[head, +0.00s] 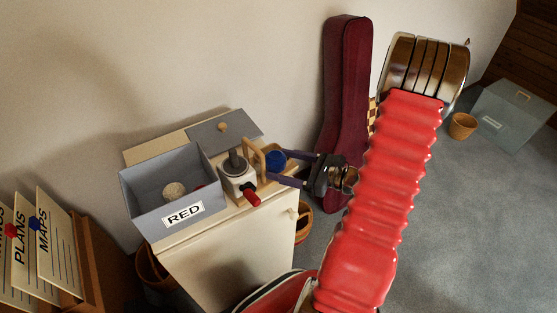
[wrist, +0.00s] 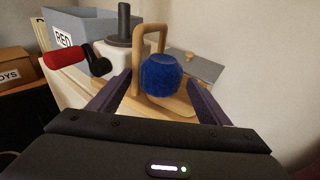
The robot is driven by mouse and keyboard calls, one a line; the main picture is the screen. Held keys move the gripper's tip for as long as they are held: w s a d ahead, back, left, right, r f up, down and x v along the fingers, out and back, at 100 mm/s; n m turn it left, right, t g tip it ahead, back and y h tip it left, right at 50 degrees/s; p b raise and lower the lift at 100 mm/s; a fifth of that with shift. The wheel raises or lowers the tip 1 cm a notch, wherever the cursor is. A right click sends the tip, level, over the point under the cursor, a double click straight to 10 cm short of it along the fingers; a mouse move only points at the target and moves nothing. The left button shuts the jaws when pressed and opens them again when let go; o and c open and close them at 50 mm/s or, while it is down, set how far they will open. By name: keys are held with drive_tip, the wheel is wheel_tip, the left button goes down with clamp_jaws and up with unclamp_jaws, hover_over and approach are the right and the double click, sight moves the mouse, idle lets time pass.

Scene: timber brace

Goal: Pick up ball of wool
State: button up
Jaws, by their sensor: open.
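A blue, faceted ball (wrist: 160,75), seemingly the ball of wool, sits on the cabinet top beside a tan wooden arch. It also shows in the head view (head: 275,159). My gripper (wrist: 158,80) is open, with its purple fingers on either side of the ball. In the head view my gripper (head: 277,166) reaches in from the right. Contact with the ball cannot be told. A beige round ball (head: 174,191) lies in the grey box labelled RED (head: 184,215).
A white device (head: 237,174) with a red handle (head: 251,196) and the wooden arch (head: 255,160) stand close to the ball. A grey lid (head: 220,130) lies behind. A dark red instrument case (head: 345,90) leans on the wall.

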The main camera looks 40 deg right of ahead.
sight(284, 160)
drive_tip(key=shift+c, duration=0.3)
drive_tip(key=c, duration=1.2)
drive_tip(key=shift+r, duration=0.1)
drive_tip(key=shift+r, duration=4.95)
